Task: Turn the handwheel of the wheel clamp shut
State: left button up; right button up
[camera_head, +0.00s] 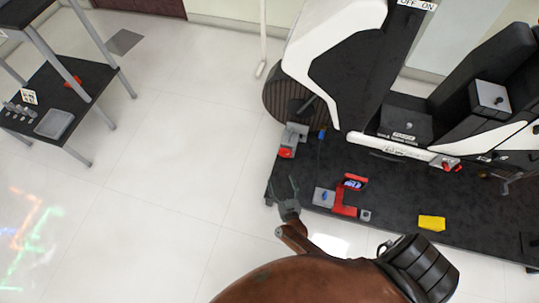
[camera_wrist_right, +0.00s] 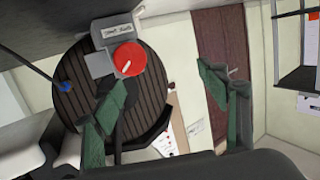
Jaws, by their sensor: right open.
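The wheel clamp (camera_head: 296,133) is a grey block at the foot of a dark ribbed wheel (camera_head: 281,100), on the left end of the black platform. Its red handwheel (camera_head: 286,153) faces the front. In the right wrist view, the red handwheel (camera_wrist_right: 129,59) is round with a pale handle or mark, beside the grey clamp body (camera_wrist_right: 103,64) with a white label. My right gripper (camera_head: 285,184) is open and empty, in front of the handwheel and apart from it. In the right wrist view its green fingers (camera_wrist_right: 160,82) are spread. My left gripper is not in view.
The black platform (camera_head: 390,190) carries a red stand (camera_head: 346,208), a grey block with a blue part (camera_head: 324,197) and a yellow block (camera_head: 432,223). A white and black machine rises behind. A dark shelf table (camera_head: 55,97) stands far left. Floor between is clear.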

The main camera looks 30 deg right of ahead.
aim_at(285, 154)
jog(key=w+d+m+g+h+b, duration=0.1)
jog(key=w+d+m+h+b, duration=0.1)
jog(key=w+d+h+b, duration=0.1)
jog(key=w+d+f+m+g+h+b, duration=0.1)
jog(key=w+d+m+h+b, duration=0.1)
jog(key=b, duration=0.3)
jog(key=w+d+f+m+g+h+b, duration=0.1)
jog(key=w+d+m+h+b, duration=0.2)
jog(key=w+b, duration=0.1)
jog(key=shift+w+d+f+m+g+h, duration=0.1)
jog(key=shift+w+d+m+g+h, duration=0.25)
jog(key=shift+w, duration=0.2)
jog(key=shift+x, duration=0.85)
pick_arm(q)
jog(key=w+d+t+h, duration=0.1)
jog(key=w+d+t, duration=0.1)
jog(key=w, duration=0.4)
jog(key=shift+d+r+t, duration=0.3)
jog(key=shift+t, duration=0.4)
pick_arm(e)
jog(key=shift+a, duration=0.1)
jog(key=shift+c, duration=0.7)
jog(key=c, duration=1)
